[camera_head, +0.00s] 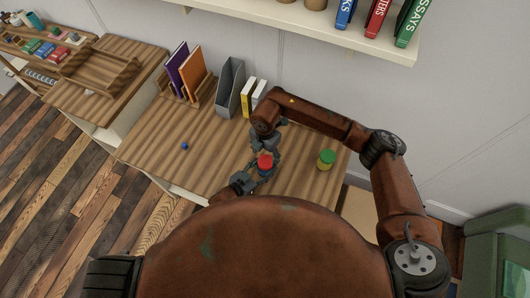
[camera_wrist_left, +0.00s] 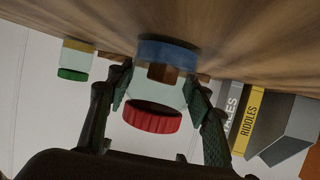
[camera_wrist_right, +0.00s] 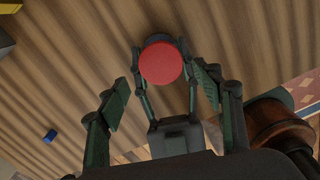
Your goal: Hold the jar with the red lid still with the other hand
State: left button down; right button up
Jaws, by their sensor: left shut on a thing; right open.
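The jar with the red lid (camera_head: 265,160) stands upright on the wooden desk. My left gripper (camera_head: 254,176) is shut around its clear body, and the left wrist view shows the jar (camera_wrist_left: 152,118) between the fingers, with a blue band at its base and something brown inside. My right gripper (camera_head: 267,148) hangs open above the jar. In the right wrist view the red lid (camera_wrist_right: 161,64) lies beyond and between the open fingers, apart from them. The left gripper's fingers (camera_wrist_right: 166,88) show around the jar there.
A jar with a green lid (camera_head: 326,160) stands to the right on the desk. A small blue object (camera_head: 185,146) lies to the left. Books, a grey file holder (camera_head: 229,88) and a wooden rack line the back.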

aim_at(265, 161)
jog(key=n, duration=0.5)
jog(key=shift+w+a+r+n, duration=0.1)
jog(key=shift+r+n, duration=0.25)
jog(key=shift+n, duration=0.05)
jog(key=n, duration=0.6)
jog(key=shift+r, duration=0.4)
jog(key=n, duration=0.6)
jog(key=shift+r, duration=0.35)
jog(key=n, duration=0.3)
jog(key=shift+r+n, duration=0.2)
jog(key=shift+n, duration=0.2)
jog(key=n, duration=0.4)
jog(key=shift+r, duration=0.2)
jog(key=shift+f, duration=4)
